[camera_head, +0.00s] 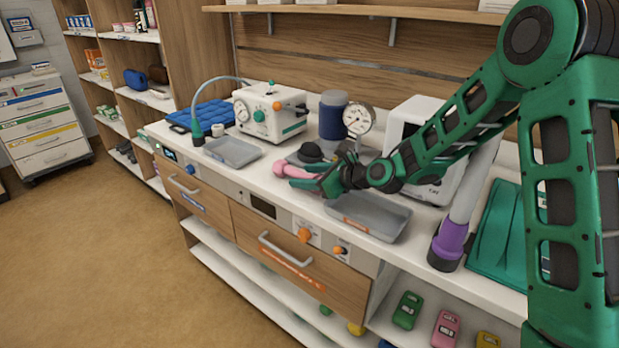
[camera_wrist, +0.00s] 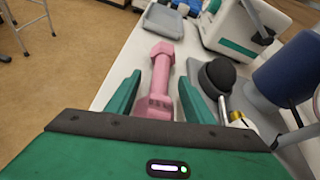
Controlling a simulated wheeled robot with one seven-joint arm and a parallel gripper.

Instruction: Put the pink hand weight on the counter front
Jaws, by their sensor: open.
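The pink hand weight (camera_wrist: 161,72) lies on the white counter, lengthwise between the fingers of my gripper (camera_wrist: 160,97) in the wrist view. Its near head is between the two green fingers, with a gap on either side, and its far head extends beyond them. In the head view the weight (camera_head: 286,170) shows at the counter's front part, partly hidden by my gripper (camera_head: 306,184). My gripper is open and low over the counter (camera_head: 262,183).
Grey trays stand on either side, one to the left (camera_head: 233,152) and one to the right (camera_head: 368,214). A black ball-shaped thing (camera_wrist: 216,76) and a pressure gauge (camera_head: 359,118) are close by. A white machine (camera_head: 270,113) and a blue cylinder (camera_head: 332,115) stand behind.

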